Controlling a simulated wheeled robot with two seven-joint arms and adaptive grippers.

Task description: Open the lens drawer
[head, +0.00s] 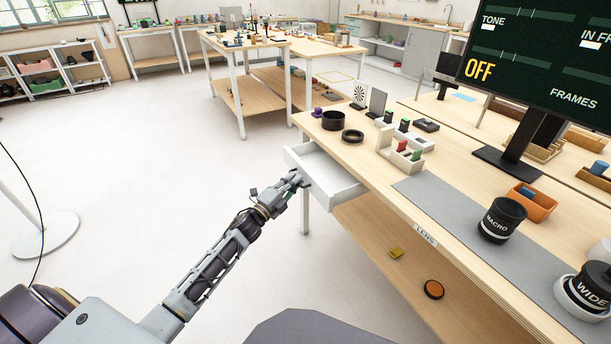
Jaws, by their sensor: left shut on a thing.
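A white drawer (326,173) sticks out from under the near left end of the wooden table (375,150). It stands open and its visible inside looks empty. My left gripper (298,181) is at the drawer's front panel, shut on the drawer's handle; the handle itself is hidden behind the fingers. A "LENS" label (425,236) is on the table's front edge, to the right of the drawer. My right gripper is not in view.
On the table are a black ring (352,136), a black cup (333,121), a grey mat (470,220), a "MACRO" lens (502,220), a "WIDE" lens (588,287) and a monitor (540,65). A lower shelf (385,225) holds small items. The floor left of the drawer is clear.

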